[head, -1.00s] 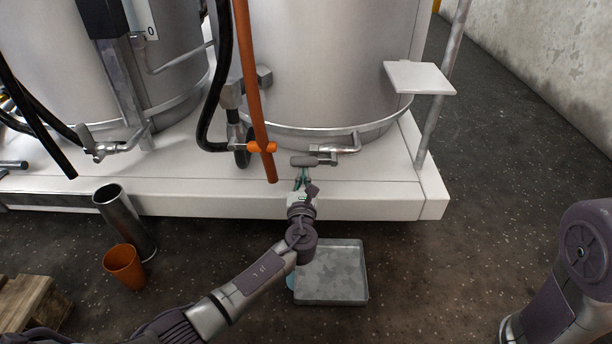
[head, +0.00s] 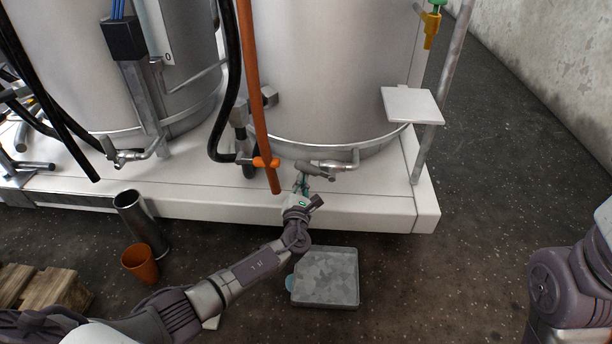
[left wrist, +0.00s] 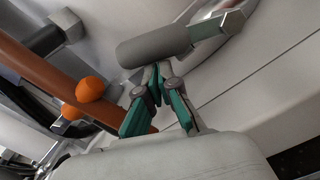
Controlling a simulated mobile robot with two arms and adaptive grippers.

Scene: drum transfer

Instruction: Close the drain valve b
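The right tank's drain valve has a grey lever handle (head: 308,167) on a short metal pipe at the tank's foot. In the left wrist view the handle (left wrist: 155,47) is a thick grey cylinder lying across the top, joined to a metal fitting at right. My left gripper (head: 302,184) is just in front of and below the handle. In the left wrist view its green fingers (left wrist: 157,82) come together at the tips against or very near the handle's underside; contact is not certain. The handle is not between the fingers. My right arm shows at right, its gripper out of view.
An orange pipe (head: 252,90) and black hose (head: 231,80) hang left of the valve. The white plinth (head: 370,208) lies below it. A grey tray (head: 326,278), a metal cylinder (head: 142,222) and an orange cup (head: 140,263) stand on the floor. Another valve (head: 122,156) is at left.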

